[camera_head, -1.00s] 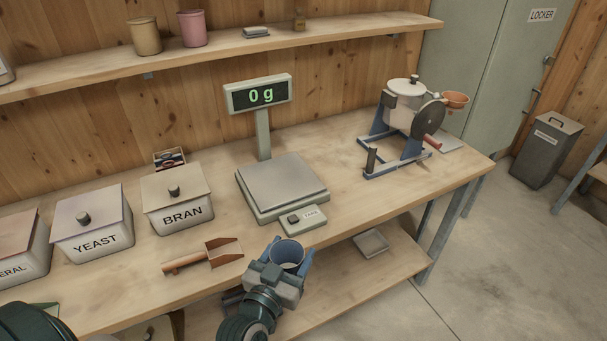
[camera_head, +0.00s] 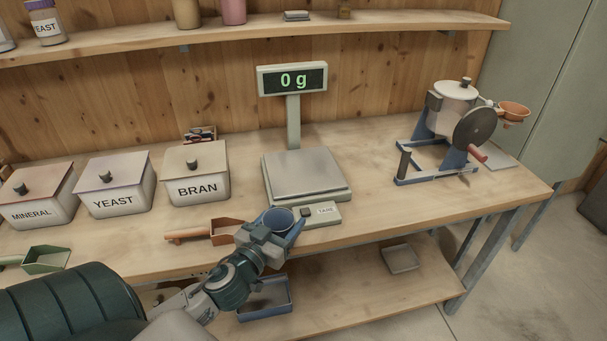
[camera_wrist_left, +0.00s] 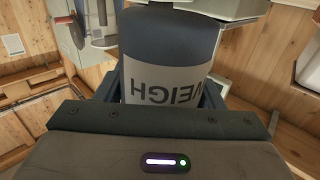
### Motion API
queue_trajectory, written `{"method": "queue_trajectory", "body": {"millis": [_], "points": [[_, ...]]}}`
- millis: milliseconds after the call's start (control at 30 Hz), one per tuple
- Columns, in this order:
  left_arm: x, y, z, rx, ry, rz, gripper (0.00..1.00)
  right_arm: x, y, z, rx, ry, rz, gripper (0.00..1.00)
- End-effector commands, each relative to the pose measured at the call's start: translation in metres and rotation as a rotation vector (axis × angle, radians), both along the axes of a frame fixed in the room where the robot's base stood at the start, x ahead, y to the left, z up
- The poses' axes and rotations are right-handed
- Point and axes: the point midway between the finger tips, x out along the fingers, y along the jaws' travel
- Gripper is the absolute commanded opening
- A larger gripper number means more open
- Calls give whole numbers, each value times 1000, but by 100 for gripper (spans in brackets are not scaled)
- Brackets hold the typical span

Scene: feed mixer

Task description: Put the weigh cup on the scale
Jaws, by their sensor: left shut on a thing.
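The weigh cup (camera_head: 277,219) is a dark blue round cup with a pale label. In the left wrist view the cup (camera_wrist_left: 165,85) fills the top middle, its label letters upside down. My left gripper (camera_head: 281,226) is shut on it, with the fingers on either side. It holds the cup at the table's front edge, just in front of the scale (camera_head: 305,174). The scale has a bare grey plate, a tare button at its front and a display (camera_head: 292,80) reading 0 g. My right gripper is not in view.
Lidded bins for bran (camera_head: 195,175), yeast (camera_head: 115,185) and mineral (camera_head: 40,196) stand further left. A hand-cranked mixer (camera_head: 455,120) stands at the right. The table between scale and mixer is clear.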

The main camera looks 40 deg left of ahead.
Motion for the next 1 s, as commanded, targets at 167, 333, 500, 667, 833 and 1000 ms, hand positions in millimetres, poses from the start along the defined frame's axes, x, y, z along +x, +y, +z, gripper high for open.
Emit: {"method": "queue_trajectory", "body": {"millis": [167,333,500,667,833,1000], "points": [[8,38,28,10,-5,93,40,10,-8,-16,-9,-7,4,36],[12,57,57,5,-4,144,40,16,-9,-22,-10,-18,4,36],[14,64,74,1,-2,164,40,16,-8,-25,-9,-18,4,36],[17,67,79,-5,-1,173,40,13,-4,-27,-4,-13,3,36],[36,70,77,-13,-4,177,40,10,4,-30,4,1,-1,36],[63,72,77,-14,-4,176,40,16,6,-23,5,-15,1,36]]}}
